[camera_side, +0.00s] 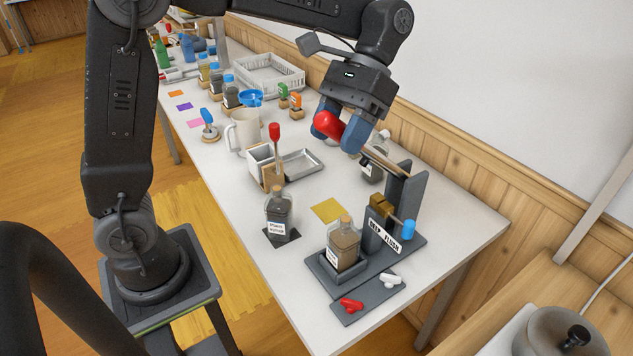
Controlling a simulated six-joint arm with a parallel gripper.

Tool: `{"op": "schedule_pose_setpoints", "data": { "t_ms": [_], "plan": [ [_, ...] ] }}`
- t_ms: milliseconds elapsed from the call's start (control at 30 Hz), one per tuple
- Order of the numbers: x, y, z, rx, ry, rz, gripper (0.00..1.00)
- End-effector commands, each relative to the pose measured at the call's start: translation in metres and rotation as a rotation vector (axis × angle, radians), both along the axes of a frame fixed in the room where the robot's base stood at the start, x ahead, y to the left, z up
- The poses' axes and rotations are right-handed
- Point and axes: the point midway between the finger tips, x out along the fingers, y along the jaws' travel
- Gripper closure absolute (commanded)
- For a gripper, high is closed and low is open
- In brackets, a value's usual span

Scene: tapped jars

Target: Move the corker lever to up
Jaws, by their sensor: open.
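The corker (414,197) is a dark grey upright post on a flat base at the near right end of the table, labelled "KEEP FLUSH". Its lever (383,158) runs from the post top up and to the left, and ends in a red handle (331,125). My gripper (341,122) points down at the handle. Its blue fingers are open, one on each side of the red handle; I cannot tell whether they touch it. A corked jar (343,243) of brown contents stands upright in the corker's base.
A brass block (381,206) and a blue knob (409,229) sit low on the post. A dark jar (279,213) stands left of the corker, and another jar (374,163) stands behind the lever. A red-handled tool (274,140) rises from a box. A yellow square (327,210) lies clear.

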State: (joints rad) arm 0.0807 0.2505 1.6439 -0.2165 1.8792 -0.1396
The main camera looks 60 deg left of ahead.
Motion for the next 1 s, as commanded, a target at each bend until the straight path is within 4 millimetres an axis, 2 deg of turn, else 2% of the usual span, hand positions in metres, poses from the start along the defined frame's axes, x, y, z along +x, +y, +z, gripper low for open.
{"op": "schedule_pose_setpoints", "data": {
  "t_ms": [167,500,1000],
  "plan": [
    [-0.018,0.000,-0.018,0.001,-0.096,-0.002,0.43],
    [-0.047,0.000,-0.067,0.000,-0.322,-0.002,0.43],
    [-0.068,0.000,-0.138,0.000,-0.616,-0.002,0.43]
  ]
}}
